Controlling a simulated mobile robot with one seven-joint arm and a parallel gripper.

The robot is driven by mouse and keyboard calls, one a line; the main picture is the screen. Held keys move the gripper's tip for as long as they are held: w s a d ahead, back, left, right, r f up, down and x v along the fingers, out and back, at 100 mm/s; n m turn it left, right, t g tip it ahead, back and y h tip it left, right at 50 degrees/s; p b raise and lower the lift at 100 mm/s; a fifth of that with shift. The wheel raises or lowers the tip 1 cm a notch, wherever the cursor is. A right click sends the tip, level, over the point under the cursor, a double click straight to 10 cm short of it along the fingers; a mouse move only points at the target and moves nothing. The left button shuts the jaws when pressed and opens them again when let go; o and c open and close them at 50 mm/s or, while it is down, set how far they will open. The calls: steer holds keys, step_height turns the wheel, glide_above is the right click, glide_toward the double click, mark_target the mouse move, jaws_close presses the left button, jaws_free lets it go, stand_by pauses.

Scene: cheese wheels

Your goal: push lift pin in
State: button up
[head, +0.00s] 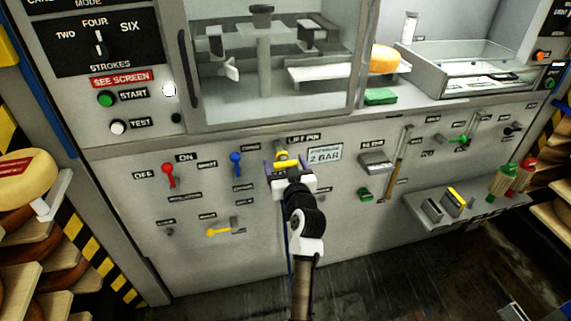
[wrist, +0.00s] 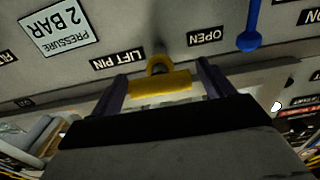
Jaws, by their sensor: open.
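The lift pin (wrist: 160,84) has a yellow handle on a yellow loop and sticks out of the grey panel beside the "LIFT PIN" label. In the head view its yellow handle (head: 287,164) shows under the same label, partly hidden by my gripper (head: 287,167). In the wrist view, which looks upside down, my gripper (wrist: 164,84) has its two dark purple fingers apart, one on each side of the yellow handle. Whether a finger touches the handle I cannot tell. The pin's shaft is mostly hidden behind the loop.
A blue lever (head: 236,163) stands left of the pin, and a red lever (head: 169,175) further left. A "2 BAR" pressure plate (head: 325,154) is just right. A wooden-handled lever (head: 398,162) and a shelf (head: 475,222) are further right. The glazed chamber (head: 270,70) is above.

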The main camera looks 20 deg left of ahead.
mark_target(280, 148)
steer(key=c, duration=1.4)
steer(key=b+x, duration=0.2)
steer(key=x, duration=0.3)
steer(key=shift+w+a+f, duration=0.1)
steer(key=shift+w+a, duration=0.05)
steer(key=shift+w, duration=0.1)
steer(key=shift+w+a+b, duration=0.15)
steer(key=shift+w+b, duration=0.1)
steer(key=shift+b, duration=0.1)
steer(key=shift+r, duration=0.25)
steer(key=o, duration=1.4)
steer(key=shift+w+a+f, duration=0.1)
steer(key=shift+a+f, duration=0.05)
